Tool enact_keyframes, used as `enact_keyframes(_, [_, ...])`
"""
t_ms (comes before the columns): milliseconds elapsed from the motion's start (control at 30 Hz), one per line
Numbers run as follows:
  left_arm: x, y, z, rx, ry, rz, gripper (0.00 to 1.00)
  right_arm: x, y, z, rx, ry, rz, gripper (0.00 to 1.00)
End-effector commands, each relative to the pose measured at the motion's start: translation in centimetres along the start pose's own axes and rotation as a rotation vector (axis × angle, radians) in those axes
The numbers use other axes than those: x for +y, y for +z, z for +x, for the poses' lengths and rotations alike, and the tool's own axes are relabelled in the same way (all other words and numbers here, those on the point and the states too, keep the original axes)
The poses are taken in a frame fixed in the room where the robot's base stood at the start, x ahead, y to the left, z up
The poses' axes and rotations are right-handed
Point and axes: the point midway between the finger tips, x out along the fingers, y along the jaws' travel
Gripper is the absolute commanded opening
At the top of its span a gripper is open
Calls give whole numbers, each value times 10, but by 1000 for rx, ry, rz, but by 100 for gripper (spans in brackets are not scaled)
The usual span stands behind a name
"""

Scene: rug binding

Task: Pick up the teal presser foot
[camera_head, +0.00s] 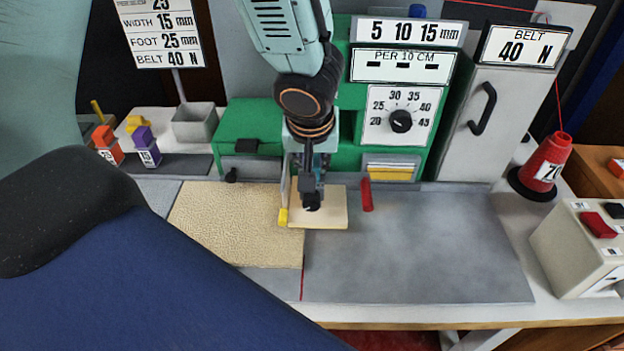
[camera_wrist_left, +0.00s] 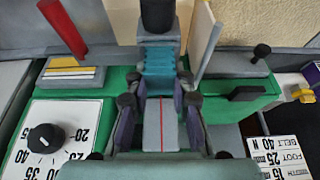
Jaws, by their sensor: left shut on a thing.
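My left gripper (camera_head: 308,168) reaches in from the top centre of the head view, in front of the green machine, pointing down above a small cream plate. In the left wrist view its fingers (camera_wrist_left: 160,88) are closed on the teal presser foot (camera_wrist_left: 160,68), a ribbed teal block between the fingertips. A grey piece with a red line (camera_wrist_left: 160,125) lies between the fingers. In the head view the teal foot is mostly hidden by the gripper and hard to tell apart. My right gripper is not in view.
The green machine (camera_head: 248,126) stands close behind the gripper, with a dial (camera_head: 400,121) and red lever (camera_head: 366,194). A cream rug piece (camera_head: 230,220) lies at left. Orange (camera_head: 105,140) and purple (camera_head: 145,148) blocks stand further left. The grey bed (camera_head: 420,250) at right is clear.

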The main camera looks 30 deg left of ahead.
Motion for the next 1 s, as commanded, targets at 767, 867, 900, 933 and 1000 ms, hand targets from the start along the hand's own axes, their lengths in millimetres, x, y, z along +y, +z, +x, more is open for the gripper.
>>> enact_keyframes(767, [0,-18,-41,3,1,-3,0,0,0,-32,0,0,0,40])
enact_keyframes(867, [0,-24,-56,3,2,-3,0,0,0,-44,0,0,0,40])
enact_keyframes(900, [0,-27,-62,4,2,-2,0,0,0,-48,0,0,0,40])
enact_keyframes(933, [0,-28,-66,3,2,-1,0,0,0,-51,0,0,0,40])
enact_keyframes(1000, [0,-31,-74,3,2,0,0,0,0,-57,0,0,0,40])
